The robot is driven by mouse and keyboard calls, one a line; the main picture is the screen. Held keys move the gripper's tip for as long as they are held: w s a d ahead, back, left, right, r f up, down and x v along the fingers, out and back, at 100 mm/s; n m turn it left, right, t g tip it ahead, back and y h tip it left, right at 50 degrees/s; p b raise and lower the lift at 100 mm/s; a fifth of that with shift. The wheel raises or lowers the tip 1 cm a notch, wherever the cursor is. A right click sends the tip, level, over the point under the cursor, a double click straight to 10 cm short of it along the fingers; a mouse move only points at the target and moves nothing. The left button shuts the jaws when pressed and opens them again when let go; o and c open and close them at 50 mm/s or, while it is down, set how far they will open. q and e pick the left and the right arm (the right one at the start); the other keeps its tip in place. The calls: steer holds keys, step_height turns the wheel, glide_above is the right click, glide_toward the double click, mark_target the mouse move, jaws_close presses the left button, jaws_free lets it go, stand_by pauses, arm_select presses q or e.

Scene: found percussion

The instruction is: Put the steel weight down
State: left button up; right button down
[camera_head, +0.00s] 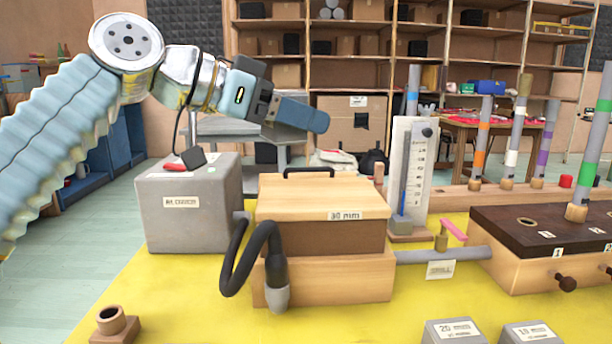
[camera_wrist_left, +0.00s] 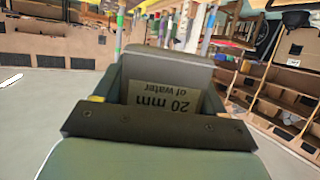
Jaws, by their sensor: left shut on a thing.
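My left gripper (camera_head: 298,112) is raised above and behind the wooden box, pointing right, with its blue-grey end tilted slightly down. It is shut on the steel weight, whose upside-down label "20 mm of water" (camera_wrist_left: 164,98) shows between the fingers in the left wrist view. In the head view I cannot tell the weight apart from the fingers. The wooden box (camera_head: 322,201) below has a lid with a black handle and a "30 mm" label. Two grey labelled blocks, a "20 mm" one (camera_head: 453,332) and a "10 mm" one (camera_head: 530,333), stand at the table's front edge. My right gripper is out of view.
A grey box (camera_head: 188,208) stands left of the wooden box, with a black hose (camera_head: 232,262) in front. A white gauge (camera_head: 410,170) and a dark-topped chest (camera_head: 535,240) with upright tubes stand right. The yellow table top (camera_head: 175,300) is clear at front left, beside a small wooden socket (camera_head: 114,325).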

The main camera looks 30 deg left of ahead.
arm_select(q)
steer(key=b, duration=0.1)
glide_above(301, 191)
steer(key=f, duration=0.6)
steer(key=shift+s+d+f, duration=0.15)
steer(key=shift+s+d, duration=0.05)
steer(key=shift+s, duration=0.05)
steer(key=shift+w+a+f+b, duration=0.15)
steer(key=shift+f+b, duration=0.5)
steer(key=shift+f, duration=1.15)
steer(key=o, duration=1.1)
steer(key=shift+w+f, duration=0.1)
steer(key=shift+f, duration=0.1)
steer(key=o, duration=0.5)
steer(key=shift+c, duration=0.2)
steer(key=shift+r, duration=0.2)
steer(key=p+v, duration=0.1)
steer(key=v, duration=1.1)
